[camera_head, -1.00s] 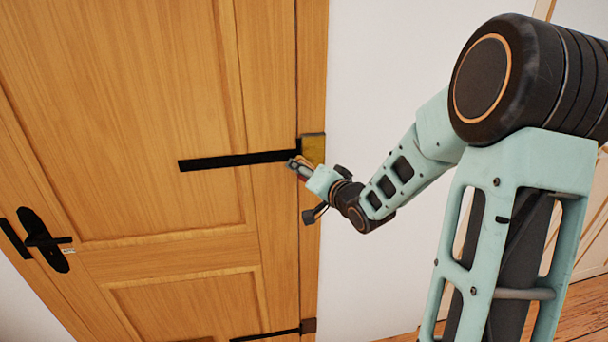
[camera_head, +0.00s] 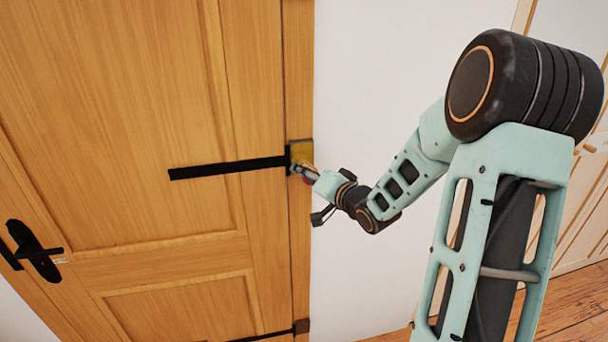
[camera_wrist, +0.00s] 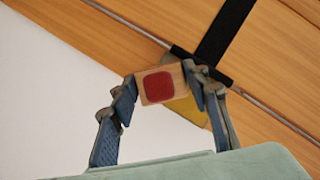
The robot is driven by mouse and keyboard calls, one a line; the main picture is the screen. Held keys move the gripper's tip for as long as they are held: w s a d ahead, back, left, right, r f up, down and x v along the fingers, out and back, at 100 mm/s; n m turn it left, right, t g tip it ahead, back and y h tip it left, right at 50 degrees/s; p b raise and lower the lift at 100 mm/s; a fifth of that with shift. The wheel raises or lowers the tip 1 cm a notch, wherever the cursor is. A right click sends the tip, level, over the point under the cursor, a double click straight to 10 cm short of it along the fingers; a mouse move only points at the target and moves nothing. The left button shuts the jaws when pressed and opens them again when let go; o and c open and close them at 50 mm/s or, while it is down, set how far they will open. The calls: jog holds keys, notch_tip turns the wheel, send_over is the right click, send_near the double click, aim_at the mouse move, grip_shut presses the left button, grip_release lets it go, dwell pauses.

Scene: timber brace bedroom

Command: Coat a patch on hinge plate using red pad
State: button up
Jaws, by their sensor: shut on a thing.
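The hinge plate is a yellowish, brass-coloured plate (camera_head: 302,152) at the door's right edge, at the end of a black strap (camera_head: 225,168). My gripper (camera_head: 304,171) is at the plate's lower part and hides some of it. In the wrist view my gripper (camera_wrist: 161,78) is shut on the red pad (camera_wrist: 159,86), a light wooden block with a rounded red square on the face towards the camera. The yellow plate shows behind and beside the pad in the wrist view (camera_wrist: 189,109). I cannot tell whether pad and plate touch.
The wooden door (camera_head: 150,110) fills the left, with a black handle (camera_head: 38,252) at its lower left. A second black strap (camera_head: 265,336) is low on the door. A plain white wall (camera_head: 375,70) lies right of the door frame. Wooden floor (camera_head: 575,290) shows lower right.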

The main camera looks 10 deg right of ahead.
jog(key=shift+a+b, duration=0.55)
jog(key=shift+a, duration=0.85)
jog(key=shift+a+r, duration=0.1)
jog(key=shift+a, duration=0.6)
jog(key=shift+s, duration=2.9)
jog(key=shift+s+p, duration=0.35)
jog(key=shift+s, duration=1.15)
